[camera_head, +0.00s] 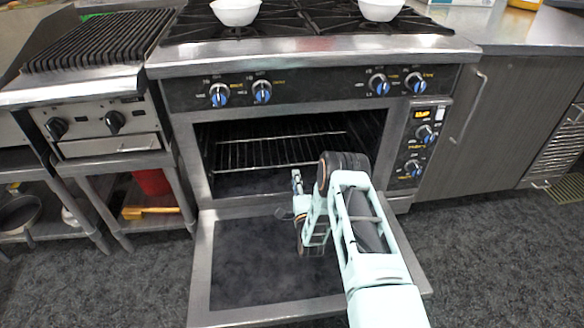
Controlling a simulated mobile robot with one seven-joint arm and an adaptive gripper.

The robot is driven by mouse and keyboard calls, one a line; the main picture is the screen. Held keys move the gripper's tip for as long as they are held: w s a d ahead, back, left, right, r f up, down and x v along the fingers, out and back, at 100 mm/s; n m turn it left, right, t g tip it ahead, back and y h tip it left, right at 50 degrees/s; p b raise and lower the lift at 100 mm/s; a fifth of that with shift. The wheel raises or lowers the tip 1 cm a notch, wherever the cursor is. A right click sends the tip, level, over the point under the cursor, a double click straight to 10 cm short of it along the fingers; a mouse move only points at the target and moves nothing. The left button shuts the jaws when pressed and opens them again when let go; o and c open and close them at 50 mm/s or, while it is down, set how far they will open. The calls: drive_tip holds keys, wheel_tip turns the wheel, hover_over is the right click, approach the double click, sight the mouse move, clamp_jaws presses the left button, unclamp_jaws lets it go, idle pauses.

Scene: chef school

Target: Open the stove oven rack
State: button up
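The stove (315,88) stands straight ahead with its oven door (250,262) folded down flat toward me. Inside the dark oven a wire rack (268,152) is visible, sitting within the cavity; its right part is partly hidden behind my arm. My gripper (297,190) is over the lowered door, just in front of the oven opening and below the rack's front edge in the picture. It looks apart from the rack, but depth is hard to judge. The fingers are small and seen from behind, so I cannot tell whether they are open or shut.
Two white bowls (235,12) (381,9) sit on the cooktop. A grill (98,40) on a metal stand is at the left, with a red container (152,182) on its shelf. A grey cabinet (510,115) stands at the right. Dark floor (490,260) is clear at right.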

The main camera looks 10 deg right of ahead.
sight(293, 165)
drive_tip(key=w+b, duration=0.2)
drive_tip(key=w, duration=0.6)
drive_tip(key=shift+w+b, duration=0.15)
drive_tip(key=shift+b, duration=0.15)
clamp_jaws()
